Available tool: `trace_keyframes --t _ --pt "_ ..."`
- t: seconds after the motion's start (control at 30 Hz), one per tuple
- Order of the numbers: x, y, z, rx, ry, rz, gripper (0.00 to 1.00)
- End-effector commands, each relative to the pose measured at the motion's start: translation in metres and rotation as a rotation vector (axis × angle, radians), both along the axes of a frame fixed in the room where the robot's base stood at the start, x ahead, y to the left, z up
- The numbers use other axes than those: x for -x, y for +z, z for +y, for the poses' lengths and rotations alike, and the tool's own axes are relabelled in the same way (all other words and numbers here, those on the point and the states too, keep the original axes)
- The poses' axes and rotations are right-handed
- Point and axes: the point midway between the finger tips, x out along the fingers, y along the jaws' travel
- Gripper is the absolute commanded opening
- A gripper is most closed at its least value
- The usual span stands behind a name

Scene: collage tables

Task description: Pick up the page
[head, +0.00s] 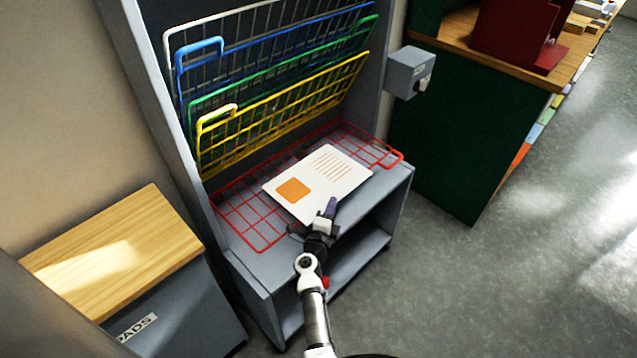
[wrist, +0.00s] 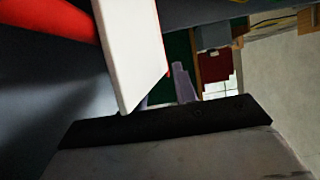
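The page (head: 318,183) is a white sheet with an orange square and orange lines. It lies on the red wire rack (head: 252,218), and its near edge reaches the front of the grey shelf unit. My gripper (head: 328,210) is at that near edge. In the wrist view the page (wrist: 132,50) is a white slab close to the camera that hides most of one finger. The other finger stands to its right with a narrow gap, so my gripper (wrist: 165,88) looks open. Whether a finger touches the page cannot be told.
Yellow, green, blue and white wire racks (head: 275,90) tilt up above the red one. A grey box (head: 408,72) is fixed on the unit's right side. A wood-topped cabinet (head: 115,250) stands at left, a dark green counter (head: 440,130) at right. The floor at right is clear.

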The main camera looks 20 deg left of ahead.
Motion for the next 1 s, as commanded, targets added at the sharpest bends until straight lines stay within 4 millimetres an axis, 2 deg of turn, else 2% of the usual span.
trace_keyframes --t 0.2,0.4,0.43,0.8,0.87,1.0 --pt "-0.001 0.000 0.000 0.000 0.000 0.000 0.28" --pt "-0.001 0.000 0.000 0.000 0.000 0.000 0.02" --pt "-0.001 0.000 0.000 0.000 0.000 0.000 0.00" --pt "-0.001 0.002 0.000 0.000 -0.001 0.000 0.00" --pt "-0.001 0.007 0.000 -0.002 -0.001 -0.001 0.00" --pt "-0.001 0.032 -0.001 -0.003 -0.001 -0.002 0.00"
